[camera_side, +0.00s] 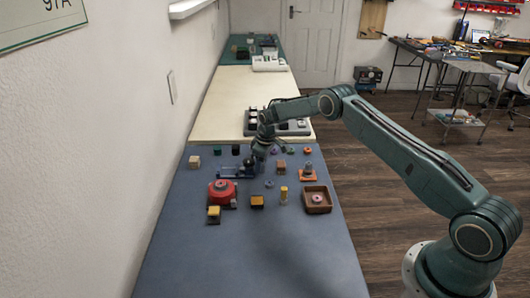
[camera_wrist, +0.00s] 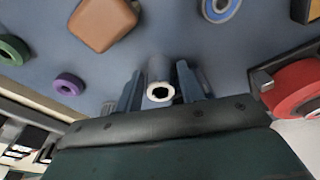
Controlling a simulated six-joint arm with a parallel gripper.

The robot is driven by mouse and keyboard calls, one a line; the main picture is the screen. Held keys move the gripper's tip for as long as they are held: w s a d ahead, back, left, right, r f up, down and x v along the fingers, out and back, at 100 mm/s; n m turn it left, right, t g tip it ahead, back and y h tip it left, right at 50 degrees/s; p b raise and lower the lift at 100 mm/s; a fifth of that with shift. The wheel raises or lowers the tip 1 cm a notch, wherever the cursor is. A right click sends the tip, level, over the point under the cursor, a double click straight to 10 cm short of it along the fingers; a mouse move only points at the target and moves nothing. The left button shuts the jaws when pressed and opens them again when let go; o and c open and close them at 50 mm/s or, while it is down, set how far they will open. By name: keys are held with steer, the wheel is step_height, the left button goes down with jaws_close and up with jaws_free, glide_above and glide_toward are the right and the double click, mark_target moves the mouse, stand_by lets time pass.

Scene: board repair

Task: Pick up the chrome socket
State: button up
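The chrome socket (camera_wrist: 160,92) is a short grey cylinder with a bright ring-shaped end and a dark hole. In the wrist view it sits between the two fingers of my gripper (camera_wrist: 161,76), with a narrow gap showing on each side. My gripper is open around it. In the side view my gripper (camera_side: 250,166) is low over the blue-grey mat (camera_side: 255,250), near its far part. The socket cannot be made out there, as the gripper covers that spot.
Close by in the wrist view are a brown block (camera_wrist: 102,22), a purple ring (camera_wrist: 69,84), a green ring (camera_wrist: 12,50), a blue-rimmed bearing (camera_wrist: 220,8) and a red round part (camera_wrist: 295,88). The mat's near part is clear in the side view.

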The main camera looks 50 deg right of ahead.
stand_by(0.3)
steer(key=c, duration=0.8)
steer(key=shift+o, duration=0.2)
steer(key=shift+r, duration=0.15)
steer(key=shift+a+r, duration=0.1)
steer(key=shift+r, duration=0.4)
steer(key=shift+s+a, duration=0.55)
steer(key=shift+s+a+r, duration=0.1)
steer(key=shift+s+a, duration=0.8)
step_height(320, 180, up, 14)
steer(key=shift+f, duration=0.2)
steer(key=shift+d, duration=0.1)
